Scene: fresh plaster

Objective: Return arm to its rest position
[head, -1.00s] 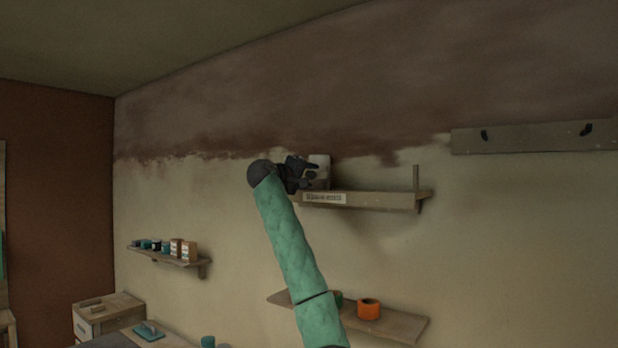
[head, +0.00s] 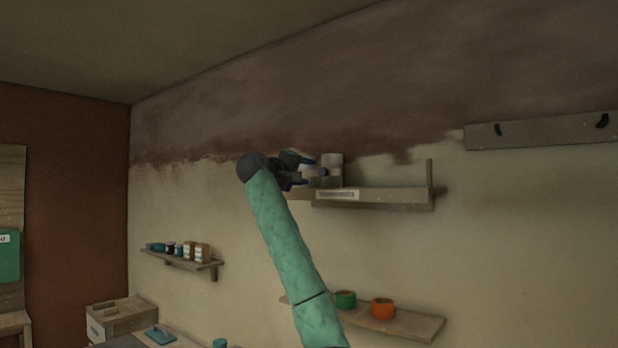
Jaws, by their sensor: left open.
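My left gripper (head: 303,171) is dark and sits at the end of my green-sleeved left arm (head: 285,240). The arm reaches up from the bottom middle of the head view. The gripper is open with nothing between its fingers. It is at the left end of the upper wooden shelf (head: 395,196), near a pale box-like thing (head: 333,165) and a small dark round thing (head: 323,172) there. The gripper hides part of that end of the shelf. My right gripper is not in view.
A lower shelf (head: 410,322) holds a green roll (head: 345,299) and an orange roll (head: 383,308). A small shelf (head: 180,262) at left bears several small containers. A hook board (head: 545,131) hangs at upper right. A wooden box (head: 120,317) stands at lower left.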

